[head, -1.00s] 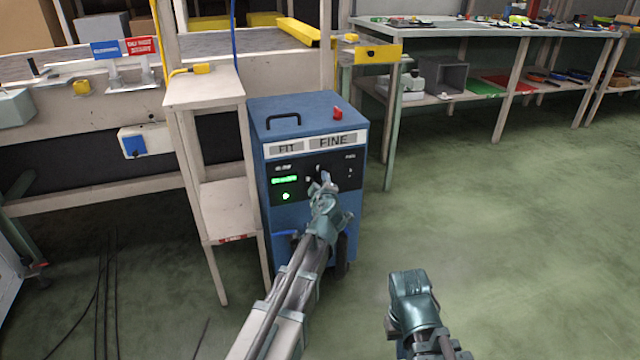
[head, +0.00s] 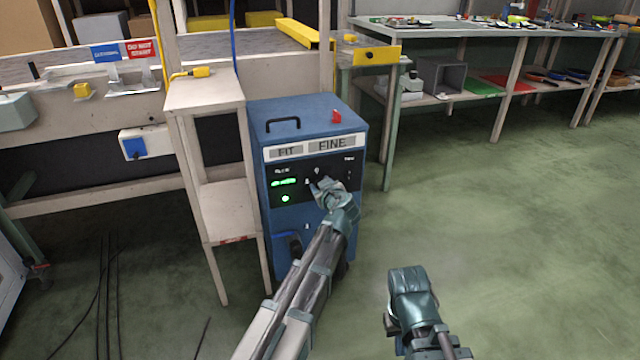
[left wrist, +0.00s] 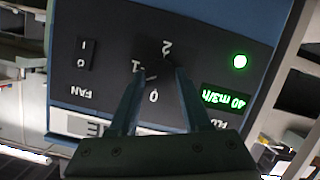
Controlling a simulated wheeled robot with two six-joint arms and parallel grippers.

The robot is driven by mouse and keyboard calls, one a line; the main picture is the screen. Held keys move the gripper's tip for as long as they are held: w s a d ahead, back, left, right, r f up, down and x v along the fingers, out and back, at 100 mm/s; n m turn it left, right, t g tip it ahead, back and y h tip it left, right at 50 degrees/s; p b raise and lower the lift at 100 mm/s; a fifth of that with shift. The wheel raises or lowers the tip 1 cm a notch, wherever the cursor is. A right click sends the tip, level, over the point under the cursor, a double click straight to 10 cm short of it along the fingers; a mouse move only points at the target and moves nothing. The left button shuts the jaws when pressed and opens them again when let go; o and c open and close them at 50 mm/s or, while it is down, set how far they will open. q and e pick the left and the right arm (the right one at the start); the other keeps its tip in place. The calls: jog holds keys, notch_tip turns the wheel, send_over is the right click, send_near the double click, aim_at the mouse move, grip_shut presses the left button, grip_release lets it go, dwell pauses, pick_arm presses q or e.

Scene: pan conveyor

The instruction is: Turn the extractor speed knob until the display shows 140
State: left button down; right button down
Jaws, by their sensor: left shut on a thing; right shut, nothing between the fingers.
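The blue extractor cabinet (head: 310,225) has a black panel with a lit green display (head: 284,182). In the left wrist view the display (left wrist: 226,102) is upside down and its legible part reads 40 m3/h; I cannot tell whether a digit stands before it. My left gripper (head: 322,187) is at the panel, shut on the dark speed knob (left wrist: 153,50). The marks 0, 1 and 2 show around the knob; its pointer is not clear. The fingers (left wrist: 152,72) also show in the wrist view. My right gripper (head: 408,278) is shut and empty, low over the floor.
A FAN switch (left wrist: 87,54) and a round green light (left wrist: 240,61) are on the same panel. A narrow pale stand (head: 205,95) is close to the cabinet's left side. A green-legged bench (head: 390,130) is behind right. The floor at right is clear.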

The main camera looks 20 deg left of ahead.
pick_arm(q)
jog(key=shift+w+d+f+m+g+y+b, duration=0.1)
jog(key=shift+m+g+y+b, duration=0.2)
jog(key=shift+m+y, duration=0.7)
jog(key=shift+d+m+g+y+b, duration=0.1)
jog(key=shift+m+g+y, duration=0.25)
jog(key=shift+m, duration=1.25)
jog(key=shift+c, duration=1.8)
grip_release()
